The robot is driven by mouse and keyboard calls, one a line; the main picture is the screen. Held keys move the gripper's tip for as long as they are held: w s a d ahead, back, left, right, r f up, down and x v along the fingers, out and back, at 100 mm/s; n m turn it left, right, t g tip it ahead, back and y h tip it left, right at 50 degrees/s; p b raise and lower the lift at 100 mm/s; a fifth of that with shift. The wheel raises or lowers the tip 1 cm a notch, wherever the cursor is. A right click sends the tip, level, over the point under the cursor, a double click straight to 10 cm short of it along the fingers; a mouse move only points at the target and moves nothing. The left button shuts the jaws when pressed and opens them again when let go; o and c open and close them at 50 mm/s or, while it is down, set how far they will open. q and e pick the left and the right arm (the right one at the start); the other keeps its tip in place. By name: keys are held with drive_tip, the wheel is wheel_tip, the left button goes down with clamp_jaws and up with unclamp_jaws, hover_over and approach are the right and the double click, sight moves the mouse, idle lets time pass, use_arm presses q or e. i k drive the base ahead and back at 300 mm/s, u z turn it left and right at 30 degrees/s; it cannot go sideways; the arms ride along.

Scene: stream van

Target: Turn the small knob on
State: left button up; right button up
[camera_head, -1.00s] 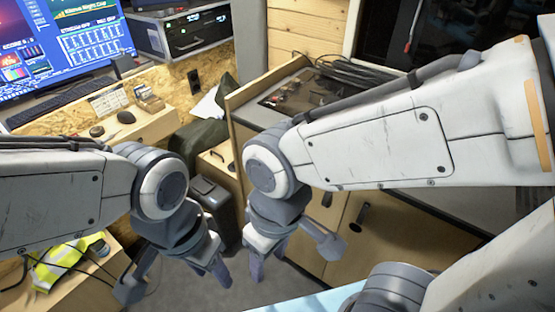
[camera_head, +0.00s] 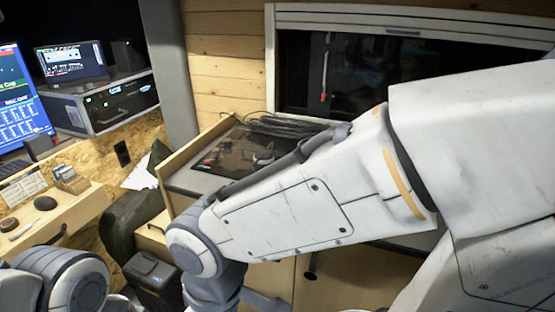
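A dark glass-topped hob panel (camera_head: 236,158) is set in the worktop behind my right arm. Small round and dark shapes show on it, too small to tell which is the small knob. My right arm crosses in front of the worktop, and its elbow-like joint hangs just left of and below the panel. Only a grey part of my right gripper (camera_head: 265,301) shows at the bottom edge, apart from the panel; its fingertips are cut off. My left arm shows only at the bottom left corner, and its gripper is out of the frame.
Black cables (camera_head: 285,125) lie coiled behind the panel. A raised wooden edge (camera_head: 195,145) borders the worktop on its left. A dark bin (camera_head: 152,272) stands below left. A desk with a mouse (camera_head: 45,203) and monitor (camera_head: 18,105) is at the left. A dark window (camera_head: 350,75) is behind.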

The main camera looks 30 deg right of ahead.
sight(216, 151)
drive_tip(key=z, duration=0.5)
drive_tip(key=k, duration=0.55)
drive_tip(key=z, duration=0.05)
drive_tip(key=i, duration=0.25)
drive_tip(key=u, duration=1)
drive_tip(key=i, duration=1.25)
drive_tip(key=z, duration=0.75)
drive_tip(key=i, duration=0.55)
drive_tip(key=z, duration=0.55)
